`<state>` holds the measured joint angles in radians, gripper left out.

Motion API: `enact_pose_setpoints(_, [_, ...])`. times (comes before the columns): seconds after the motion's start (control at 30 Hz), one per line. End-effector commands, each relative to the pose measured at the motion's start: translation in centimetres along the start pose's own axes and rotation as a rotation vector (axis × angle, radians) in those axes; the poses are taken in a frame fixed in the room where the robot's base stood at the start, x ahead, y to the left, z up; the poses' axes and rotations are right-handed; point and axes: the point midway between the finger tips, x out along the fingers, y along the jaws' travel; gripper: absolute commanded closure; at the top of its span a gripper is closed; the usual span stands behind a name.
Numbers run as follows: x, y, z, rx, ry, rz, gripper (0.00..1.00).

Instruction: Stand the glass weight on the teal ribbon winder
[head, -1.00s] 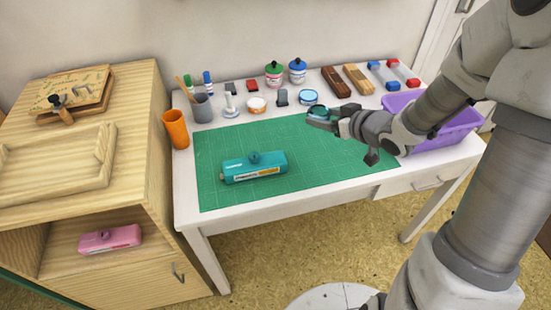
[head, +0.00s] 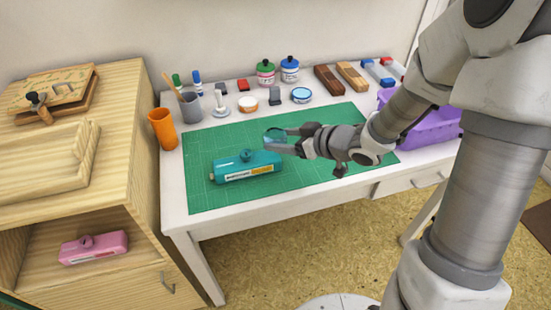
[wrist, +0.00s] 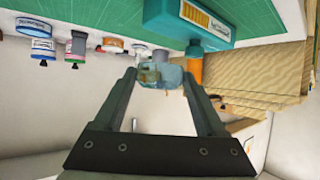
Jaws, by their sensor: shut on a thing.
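The teal ribbon winder (head: 240,172) lies on the green cutting mat (head: 330,125), with a small knob on top and a label on its front. It also shows at the top of the wrist view (wrist: 175,18). My gripper (head: 272,140) is shut on the clear bluish glass weight (head: 275,135), held at the fingertips just right of and above the winder. In the wrist view the glass weight (wrist: 163,76) sits between the fingertips, apart from the winder in the picture. The fingers hide part of the weight.
A similar pink winder (head: 93,247) lies in the wooden cabinet's open shelf. An orange cup (head: 163,130) and a grey pen cup (head: 190,107) stand left of the mat. Several inkpads, jars and wooden blocks line the back. A purple bin (head: 435,130) is at right.

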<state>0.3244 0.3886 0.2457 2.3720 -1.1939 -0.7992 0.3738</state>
Motion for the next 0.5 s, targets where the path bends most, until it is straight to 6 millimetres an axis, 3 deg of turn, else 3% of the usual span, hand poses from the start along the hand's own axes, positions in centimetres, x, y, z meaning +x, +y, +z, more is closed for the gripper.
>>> enact_pose_setpoints(0.1, [1.7,-0.5,0.2,-0.002,0.002,-0.001,0.94])
enact_pose_setpoints(0.27, [2.4,-0.6,0.5,0.0,0.001,0.001,0.94])
enact_pose_setpoints(0.5, [4.0,-0.7,3.5,0.001,0.001,0.0,0.94])
